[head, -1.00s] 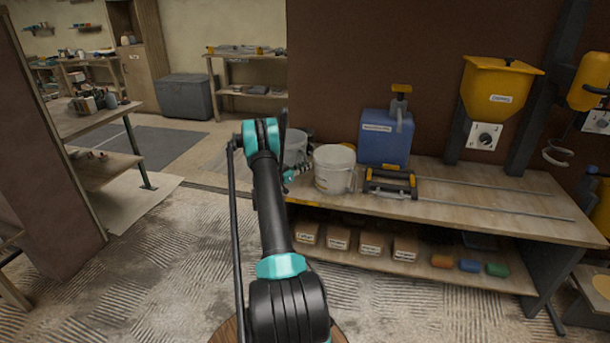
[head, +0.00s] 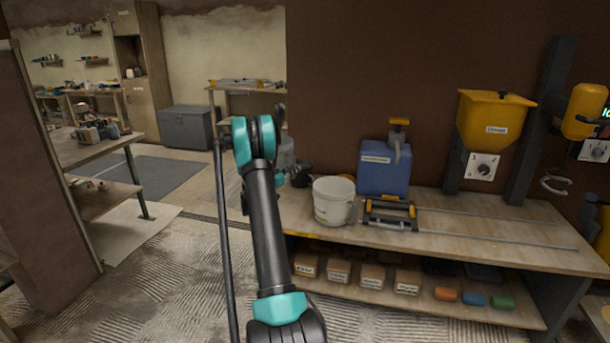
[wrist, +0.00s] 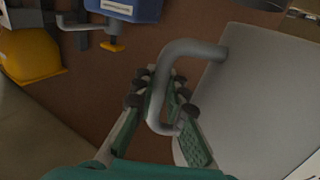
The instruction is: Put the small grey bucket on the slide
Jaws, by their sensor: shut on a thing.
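The small grey bucket (head: 286,154) is mostly hidden behind my arm in the head view. In the wrist view its pale grey wall (wrist: 262,105) fills the right side. My gripper (wrist: 165,95) is shut on the bucket's grey handle, which loops between the fingers. The slide (head: 391,213), a dark carriage with yellow parts, sits on the bench rails to the right of the white bucket. Nothing stands on it.
A white bucket (head: 333,202) stands between the grey bucket and the slide. A black round thing (head: 300,172) is behind it to the left. A blue canister (head: 383,168) stands behind the slide. A yellow hopper (head: 494,122) hangs over the right part of the bench (head: 470,240).

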